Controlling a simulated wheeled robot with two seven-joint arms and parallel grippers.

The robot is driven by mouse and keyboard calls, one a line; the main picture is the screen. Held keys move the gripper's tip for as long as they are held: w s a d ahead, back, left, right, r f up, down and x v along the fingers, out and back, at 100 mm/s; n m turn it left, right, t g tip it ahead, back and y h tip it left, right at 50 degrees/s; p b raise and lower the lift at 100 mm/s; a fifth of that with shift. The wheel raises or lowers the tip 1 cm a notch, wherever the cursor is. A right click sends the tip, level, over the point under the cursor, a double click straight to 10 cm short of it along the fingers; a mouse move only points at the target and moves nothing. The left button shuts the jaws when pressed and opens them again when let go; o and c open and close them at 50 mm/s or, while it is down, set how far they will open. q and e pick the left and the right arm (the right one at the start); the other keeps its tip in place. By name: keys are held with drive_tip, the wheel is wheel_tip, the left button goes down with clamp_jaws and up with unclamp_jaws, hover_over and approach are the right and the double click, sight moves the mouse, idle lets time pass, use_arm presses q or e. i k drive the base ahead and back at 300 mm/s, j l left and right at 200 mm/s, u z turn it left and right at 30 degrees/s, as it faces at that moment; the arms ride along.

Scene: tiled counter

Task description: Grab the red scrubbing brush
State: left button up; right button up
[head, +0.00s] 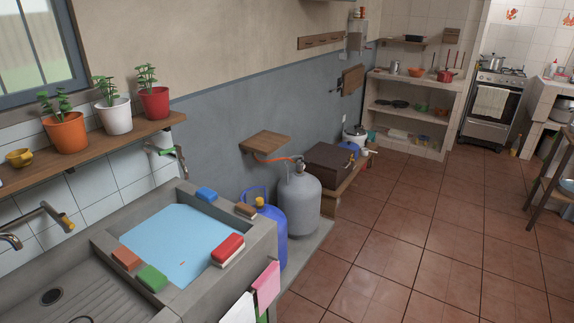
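The red scrubbing brush (228,246) lies on the front right rim of the water-filled basin (195,302) in the head view. Its red back faces up and a pale layer shows underneath. Neither of my grippers is in view, and nothing is touching the brush.
On the same rim lie a green block (152,278), an orange-brown block (126,258), a blue block (206,194) and a brown brush (245,210). A pink cloth (266,287) hangs on the basin's side. A tap (170,151) stands behind. Gas cylinders (299,206) stand to the right.

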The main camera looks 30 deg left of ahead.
sight(221, 256)
drive_tip(key=u, duration=1.4)
